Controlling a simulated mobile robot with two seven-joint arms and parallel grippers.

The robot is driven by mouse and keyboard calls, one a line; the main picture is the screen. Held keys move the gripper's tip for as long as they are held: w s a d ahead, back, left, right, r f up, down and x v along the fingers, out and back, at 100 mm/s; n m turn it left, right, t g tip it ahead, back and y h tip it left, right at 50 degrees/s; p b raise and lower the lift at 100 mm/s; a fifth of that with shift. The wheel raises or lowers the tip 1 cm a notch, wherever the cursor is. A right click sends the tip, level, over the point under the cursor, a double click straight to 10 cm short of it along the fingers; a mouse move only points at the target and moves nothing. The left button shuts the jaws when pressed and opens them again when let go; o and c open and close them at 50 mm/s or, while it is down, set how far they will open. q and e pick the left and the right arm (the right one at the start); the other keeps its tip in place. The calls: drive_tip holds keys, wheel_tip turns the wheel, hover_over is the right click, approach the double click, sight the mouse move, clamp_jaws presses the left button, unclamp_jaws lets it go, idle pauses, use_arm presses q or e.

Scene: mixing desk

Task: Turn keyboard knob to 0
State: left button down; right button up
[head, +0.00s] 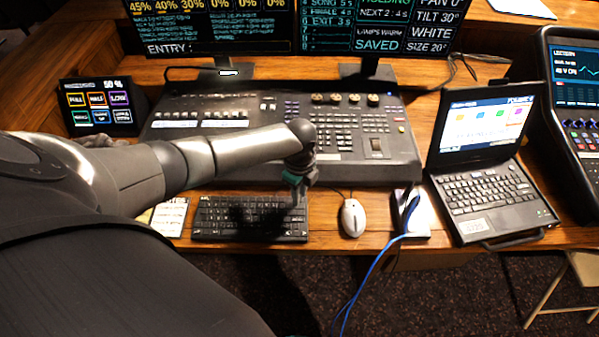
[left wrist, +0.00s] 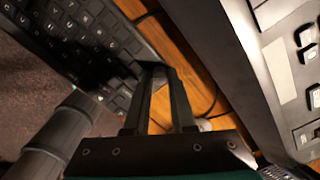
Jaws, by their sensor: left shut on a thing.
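The black keyboard (head: 235,222) lies on the wooden desk; its keys also show in the left wrist view (left wrist: 85,40). My left gripper (head: 299,192) reaches down to the keyboard's far right corner. In the left wrist view its two dark fingers (left wrist: 160,80) come close together at the keyboard's edge and are shut on the keyboard knob. The knob is almost wholly hidden between the fingertips, so its setting cannot be read. My right gripper is in neither view.
A white mouse (head: 353,217) and a small box (head: 412,222) with a blue cable (head: 372,270) lie right of the keyboard. The mixing console (head: 350,140) stands behind. A laptop (head: 487,175) is at the right, a small touch panel (head: 103,106) at the left.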

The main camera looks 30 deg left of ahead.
use_arm(q)
drive_tip(key=shift+n+p, duration=0.7)
drive_tip(key=shift+n, duration=0.5)
drive_tip(key=c, duration=0.7)
unclamp_jaws()
drive_tip(key=shift+c, duration=0.2)
wheel_tip(320, 180, up, 15)
drive_tip(key=p, duration=0.2)
drive_tip(key=shift+r+p, duration=0.15)
drive_tip(key=shift+p, duration=0.2)
